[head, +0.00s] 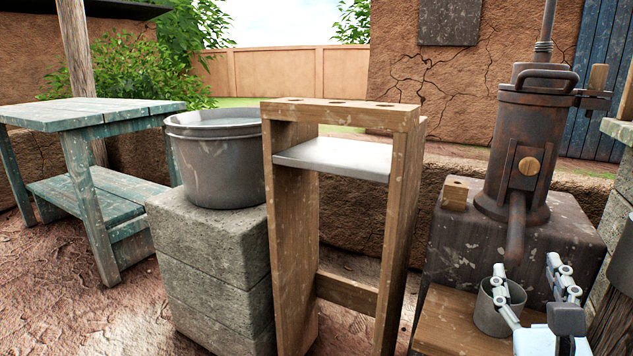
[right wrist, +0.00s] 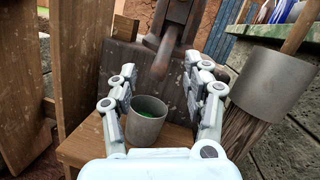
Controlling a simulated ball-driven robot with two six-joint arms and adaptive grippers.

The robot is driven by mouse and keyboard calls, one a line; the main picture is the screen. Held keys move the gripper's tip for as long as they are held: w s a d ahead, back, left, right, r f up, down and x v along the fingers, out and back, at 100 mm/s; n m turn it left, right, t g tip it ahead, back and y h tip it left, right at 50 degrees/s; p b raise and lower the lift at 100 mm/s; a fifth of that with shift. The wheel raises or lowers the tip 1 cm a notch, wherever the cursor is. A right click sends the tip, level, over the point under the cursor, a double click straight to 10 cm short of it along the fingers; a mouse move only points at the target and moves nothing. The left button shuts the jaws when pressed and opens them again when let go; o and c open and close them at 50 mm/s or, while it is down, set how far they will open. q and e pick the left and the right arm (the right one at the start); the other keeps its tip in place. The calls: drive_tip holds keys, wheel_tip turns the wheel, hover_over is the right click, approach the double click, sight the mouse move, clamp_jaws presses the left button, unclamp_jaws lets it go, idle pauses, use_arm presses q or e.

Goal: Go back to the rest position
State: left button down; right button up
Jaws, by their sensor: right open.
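My right gripper (head: 526,268) is at the lower right of the head view, open, with its two jointed fingers apart. In the right wrist view the gripper (right wrist: 160,66) has one finger on each side of a grey metal cup (right wrist: 147,128). The cup (head: 492,316) stands upright on a low wooden stand (head: 445,318), below the spout of a rusty pump (head: 522,150). Something green shows inside the cup. One finger overlaps the cup in the head view; I cannot tell whether it touches. My left gripper is not in view.
A wooden rack (head: 290,230) with holes in its top stands left of the pump. A metal bucket (head: 215,165) sits on stone blocks (head: 215,285), and a green table (head: 100,112) is further left. A grey metal cylinder (right wrist: 272,82) is close on the right in the wrist view.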

drive_tip(key=s+a+f+n+g+y, duration=0.35)
drive_tip(key=s+f+n+g, duration=0.2)
drive_tip(key=f+n, duration=0.5)
drive_tip(key=s+a+f+n+g+y, duration=0.2)
drive_tip(key=s+f+n+g+y, duration=0.25)
drive_tip(key=s+f+n, duration=0.55)
drive_tip(key=s+d+f+n+g+h+p, duration=0.1)
drive_tip(key=s+d+f+n+g+p, duration=0.25)
drive_tip(key=s+f+n+p, duration=0.4)
drive_tip(key=s+d+f+n+g+h+p, duration=0.1)
drive_tip(key=s+d+f+n+g+p, duration=0.3)
drive_tip(key=s+n, duration=0.55)
use_arm(q)
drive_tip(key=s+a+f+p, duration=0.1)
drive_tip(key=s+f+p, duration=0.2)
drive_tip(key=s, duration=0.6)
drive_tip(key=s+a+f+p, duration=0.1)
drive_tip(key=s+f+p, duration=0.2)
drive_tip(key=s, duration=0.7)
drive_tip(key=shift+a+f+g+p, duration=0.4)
drive_tip(key=shift+p, duration=0.2)
use_arm(e)
drive_tip(key=s+g, duration=0.1)
drive_tip(key=s, duration=1.2)
drive_tip(key=shift+s+a+f+m+g, duration=0.2)
drive_tip(key=shift+a+f+m+g, duration=0.1)
drive_tip(key=shift+f+m+g, duration=0.05)
